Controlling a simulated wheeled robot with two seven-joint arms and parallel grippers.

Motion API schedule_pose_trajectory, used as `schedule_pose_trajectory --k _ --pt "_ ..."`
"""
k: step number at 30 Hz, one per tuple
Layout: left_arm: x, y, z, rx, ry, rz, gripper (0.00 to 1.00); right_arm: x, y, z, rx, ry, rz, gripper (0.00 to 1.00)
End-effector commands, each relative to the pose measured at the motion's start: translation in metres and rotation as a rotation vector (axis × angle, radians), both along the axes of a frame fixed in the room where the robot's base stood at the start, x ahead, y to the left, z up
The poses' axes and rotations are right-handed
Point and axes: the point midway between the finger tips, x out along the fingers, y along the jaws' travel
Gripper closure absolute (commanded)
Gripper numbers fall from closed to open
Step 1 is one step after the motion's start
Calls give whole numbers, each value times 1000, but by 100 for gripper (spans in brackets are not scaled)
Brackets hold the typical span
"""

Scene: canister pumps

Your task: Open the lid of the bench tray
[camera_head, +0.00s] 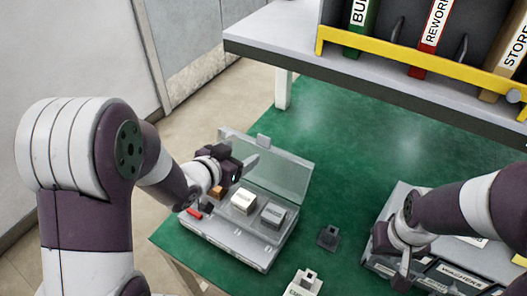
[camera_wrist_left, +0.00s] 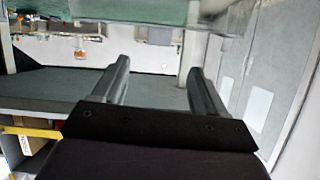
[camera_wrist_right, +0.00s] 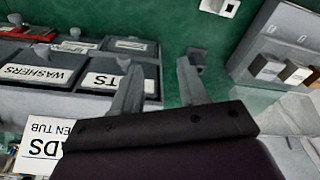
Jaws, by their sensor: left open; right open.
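The bench tray (camera_head: 225,245) is a grey box on the green table. Its clear lid (camera_head: 285,172) stands raised along the back edge, with a small tab (camera_head: 263,140) on top. Inside are a whitish block (camera_head: 243,201), a grey block (camera_head: 272,216) and a brown block (camera_head: 217,192). My left gripper (camera_head: 247,166) is open and empty, above the tray's left part and in front of the lid; whether it touches the lid I cannot tell. My right gripper (camera_head: 401,275) is open and empty over the labelled bins. The tray also shows in the right wrist view (camera_wrist_right: 280,30).
Lidded bins (camera_wrist_right: 45,75), one labelled WASHERS, stand at the right. A dark small part (camera_head: 328,237) and a whitish part (camera_head: 303,284) lie between tray and bins. A shelf with a yellow rail (camera_head: 420,63) overhangs the back. The table's back middle is clear.

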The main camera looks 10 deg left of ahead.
Motion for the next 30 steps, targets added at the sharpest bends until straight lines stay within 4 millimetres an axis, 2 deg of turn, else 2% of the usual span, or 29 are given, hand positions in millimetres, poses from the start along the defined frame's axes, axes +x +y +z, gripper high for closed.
schedule_pose_trajectory --k 1,5,12,18,23,30 --pt "2 -1 6 -48 -5 18 28 0 0 3 0 0 0 57" --pt "13 -6 3 -88 2 30 28 0 0 3 0 1 0 57" --pt "65 -26 -20 -84 5 26 28 -1 0 8 0 2 0 57" --pt "99 -37 -35 -82 4 27 28 -1 0 12 0 2 0 57" --pt "111 -41 -41 -82 4 28 28 -1 0 13 0 2 0 57" --pt "113 -42 -42 -81 3 28 28 -1 0 13 0 2 0 57"
